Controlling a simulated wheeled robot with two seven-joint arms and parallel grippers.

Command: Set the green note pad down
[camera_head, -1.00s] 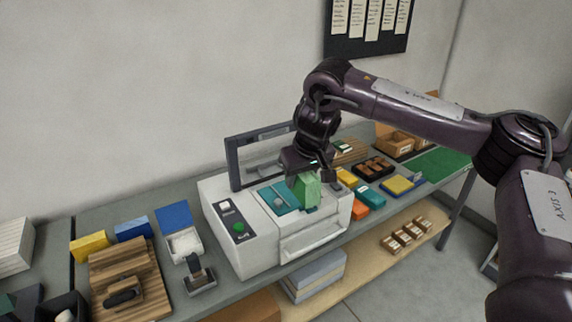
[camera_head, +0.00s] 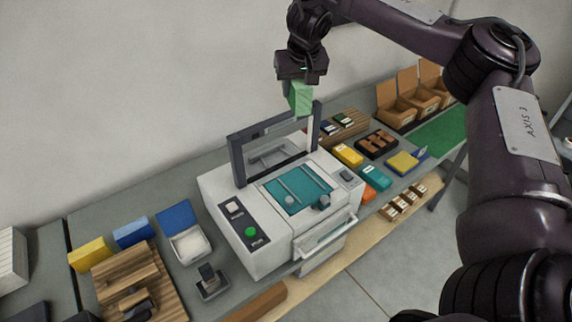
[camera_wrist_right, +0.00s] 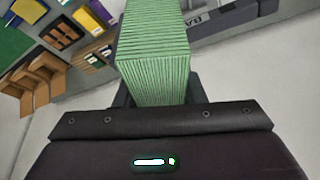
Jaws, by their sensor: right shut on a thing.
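The green note pad (camera_head: 299,98) is a thick block of green sheets, held in the air above the back of the white machine. My right gripper (camera_head: 300,82) is shut on it from above. In the right wrist view the pad (camera_wrist_right: 155,55) fills the upper middle, its sheet edges facing the camera between the fingers. The white machine (camera_head: 262,262) has a teal bed (camera_head: 298,188) that is bare of any pad, and its dark-framed lid (camera_head: 236,160) stands up at the back. My left gripper is not in view.
Yellow, orange and teal ink units (camera_head: 348,155) lie right of the machine. A green mat (camera_head: 440,133) at the far right looks clear, with open brown boxes (camera_head: 397,112) behind it. A wooden rack (camera_head: 112,285) and an open blue-lidded box (camera_head: 190,245) stand to the left.

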